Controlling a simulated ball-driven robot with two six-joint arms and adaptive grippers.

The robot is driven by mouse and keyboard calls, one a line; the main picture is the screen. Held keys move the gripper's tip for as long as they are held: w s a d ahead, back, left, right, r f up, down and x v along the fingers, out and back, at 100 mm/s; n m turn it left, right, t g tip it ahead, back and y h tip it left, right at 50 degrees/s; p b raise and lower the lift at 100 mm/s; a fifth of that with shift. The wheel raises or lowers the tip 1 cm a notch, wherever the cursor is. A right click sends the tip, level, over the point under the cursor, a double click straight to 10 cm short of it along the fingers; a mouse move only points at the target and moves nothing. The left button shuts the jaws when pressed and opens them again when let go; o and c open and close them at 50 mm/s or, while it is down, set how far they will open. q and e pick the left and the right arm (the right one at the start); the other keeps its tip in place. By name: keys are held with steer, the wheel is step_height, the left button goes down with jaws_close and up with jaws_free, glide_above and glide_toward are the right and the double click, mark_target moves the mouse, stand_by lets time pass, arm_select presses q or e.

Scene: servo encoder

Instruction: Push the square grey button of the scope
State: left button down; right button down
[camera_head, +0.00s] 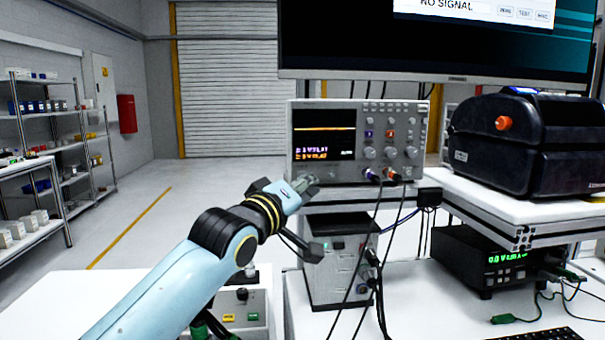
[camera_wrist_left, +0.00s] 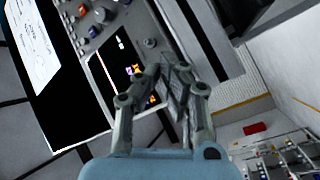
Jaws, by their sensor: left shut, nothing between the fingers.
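The scope (camera_head: 400,125) is a grey box with a dark screen, knobs and small buttons on its front, standing on the raised shelf. My left gripper (camera_head: 307,181) is shut and empty, its fingertips in front of the scope's lower left corner, below the screen (camera_head: 324,134). I cannot tell whether they touch the front. The square grey button is not clearly seen; the gripper covers that corner. In the left wrist view the shut fingers (camera_wrist_left: 172,72) overlap the scope's front (camera_wrist_left: 97,42) beside its screen. My right gripper is not in view.
A monitor (camera_head: 350,45) hangs above the scope. Cables (camera_head: 376,235) hang from the scope's front. A grey box (camera_head: 340,270) stands below it, and a black case (camera_head: 525,150) and a power supply (camera_head: 485,262) stand to the right. The floor at the left is open.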

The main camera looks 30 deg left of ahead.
arm_select(q)
steer(key=s+d+p, duration=0.3)
steer(key=s, duration=0.1)
steer(key=shift+s+d, duration=0.3)
steer(key=shift+s, duration=0.1)
steer(key=shift+f, duration=0.1)
stand_by(0.5)
